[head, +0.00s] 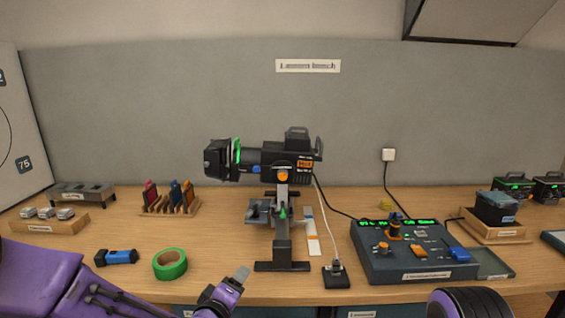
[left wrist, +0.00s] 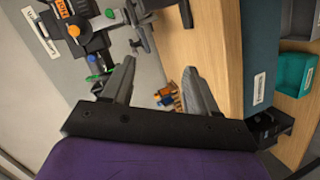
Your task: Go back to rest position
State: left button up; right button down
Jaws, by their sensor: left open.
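My left gripper (head: 238,278) is low in the head view, at the bench's front edge, left of the spotlight's stand. In the left wrist view its two grey fingers (left wrist: 158,72) are spread apart with nothing between them. A purple and black part of mine shows at the bottom right of the head view, but my right gripper is not seen. The fader console (head: 375,268) sits on the right half of the bench, with lit green displays, an orange knob and coloured fader caps. My left gripper is well apart from it.
A spotlight (head: 262,158) on a black stand (head: 283,250) stands mid-bench. A green tape roll (head: 170,264) and a blue-black torch (head: 116,257) lie left, near my left arm. A small black socket box (head: 336,275) stands between stand and console. A tray (head: 495,235) is at right.

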pick_arm(q)
jog(key=s+a+f+m+g+y, duration=0.1)
jog(key=s+a+f+g, duration=0.1)
jog(key=s+a+f, duration=0.4)
jog(key=s+a+f+g+y, duration=0.15)
jog(key=s+f, duration=0.25)
jog(key=f, duration=0.4)
jog(key=s+a+f+m+g+y, duration=0.1)
jog(key=s+a+f+g, duration=0.15)
jog(key=s+f, duration=0.35)
jog(key=s+a+f+g+y, duration=0.1)
jog(key=s+a+f, duration=0.2)
jog(key=s, duration=0.3)
jog(key=s+a+f+m+g+y, duration=0.1)
jog(key=s+a+f+g, duration=0.1)
jog(key=s, duration=0.4)
jog(key=s+a+f+g+y, duration=0.1)
jog(key=s+a+f+g, duration=0.1)
jog(key=s+a+f, duration=0.2)
jog(key=s+f, duration=0.1)
jog(key=s, duration=0.2)
jog(key=shift+a+f+m, duration=0.15)
jog(key=shift+f+m, duration=0.2)
jog(key=shift+m, duration=0.05)
